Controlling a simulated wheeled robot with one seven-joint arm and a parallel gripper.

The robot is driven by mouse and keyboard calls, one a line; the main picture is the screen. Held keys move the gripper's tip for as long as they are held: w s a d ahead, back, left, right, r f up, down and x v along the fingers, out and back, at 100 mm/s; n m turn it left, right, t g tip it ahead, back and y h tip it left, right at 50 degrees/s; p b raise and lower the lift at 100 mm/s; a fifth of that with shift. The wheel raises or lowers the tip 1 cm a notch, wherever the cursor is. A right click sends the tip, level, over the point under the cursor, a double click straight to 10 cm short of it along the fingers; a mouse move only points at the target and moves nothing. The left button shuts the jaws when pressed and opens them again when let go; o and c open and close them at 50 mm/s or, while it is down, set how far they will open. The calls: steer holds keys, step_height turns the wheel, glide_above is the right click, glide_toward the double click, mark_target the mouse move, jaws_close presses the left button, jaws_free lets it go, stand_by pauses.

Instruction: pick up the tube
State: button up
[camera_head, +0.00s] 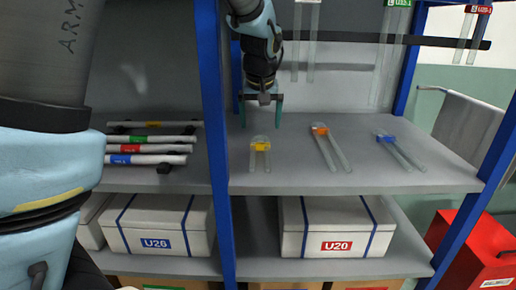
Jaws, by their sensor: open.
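Three clear U-shaped tubes are on the grey shelf: one with a yellow clip (260,147), one with an orange clip (320,130) and one with a blue clip (385,137). More clear tubes hang from a dark bar above, one with a green label (398,3) and one with a red label (478,9). I cannot tell which tube the task means. My gripper (261,122) points down over the shelf, behind the yellow-clipped tube in the picture. Its two teal fingers are wide apart, with nothing seen between them.
A blue upright post (214,120) divides the shelves. White rods (150,148) with coloured bands lie on the left shelf. A red box (480,255) is at the lower right. Part of my arm fills the left.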

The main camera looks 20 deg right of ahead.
mark_target(260, 144)
steer(key=x, duration=0.3)
steer(key=shift+p+x, duration=0.8)
steer(key=shift+x, duration=1.8)
steer(key=shift+s+a, duration=0.1)
steer(key=shift+s, duration=0.05)
steer(key=c, duration=1.3)
